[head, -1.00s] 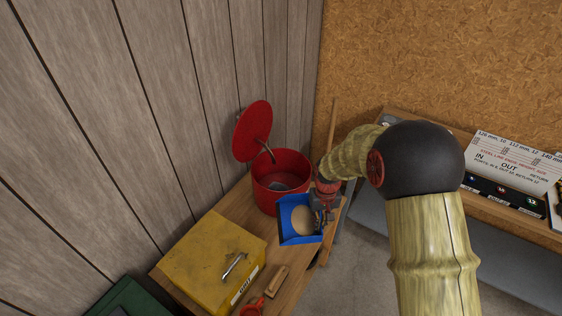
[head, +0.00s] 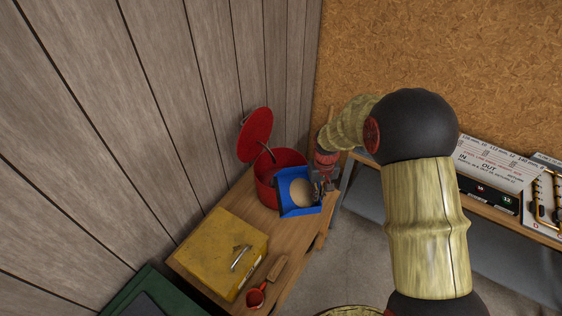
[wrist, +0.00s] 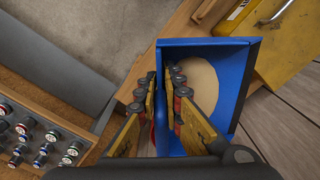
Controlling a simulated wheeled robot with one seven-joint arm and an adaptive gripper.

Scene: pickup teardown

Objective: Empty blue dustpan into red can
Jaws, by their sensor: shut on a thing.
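The blue dustpan (head: 284,203) holds a round tan pile (head: 300,192) and looks roughly level. In the head view it overlaps the right front of the red can (head: 263,190), hiding part of its opening; the height gap cannot be told. The can stands on the bench with its round red lid (head: 256,136) raised at the back left. My gripper (head: 324,188) is at the dustpan's right side, shut on it.
A yellow box (head: 215,250) with a metal handle sits on the wooden bench (head: 235,197), left of a brush (head: 276,270) and a red scoop-like item (head: 256,297). Plank wall stands close behind the can. A second bench with a sign (head: 495,165) is at right.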

